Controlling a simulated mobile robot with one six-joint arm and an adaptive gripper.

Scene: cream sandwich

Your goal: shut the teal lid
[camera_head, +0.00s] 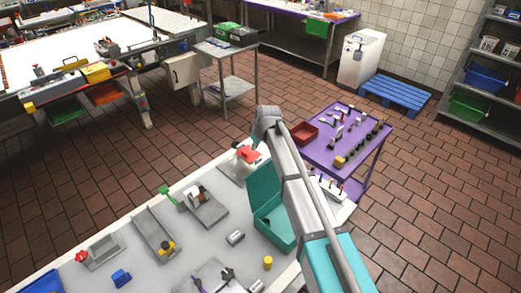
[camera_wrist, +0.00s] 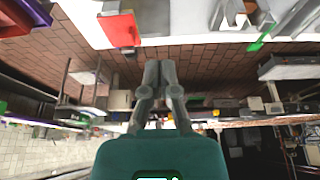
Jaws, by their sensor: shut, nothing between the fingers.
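The teal lid (camera_head: 264,184) stands raised at the back edge of a teal box (camera_head: 279,238) on the grey table, so the box is open. My arm crosses in front of the box's right side and hides part of the box and lid. My gripper (camera_wrist: 160,66) is shut and empty, its two fingers together in the wrist view. In the head view the arm's end is beyond the lid, and the fingers are not clear there. I cannot make out the lid in the wrist view.
A red-topped item (camera_head: 249,154) stands just left of the arm's end; a red thing (camera_wrist: 119,30) shows in the wrist view. Fixtures and a small grey cylinder (camera_head: 235,238) lie left of the box. A purple table (camera_head: 325,163) stands behind at right.

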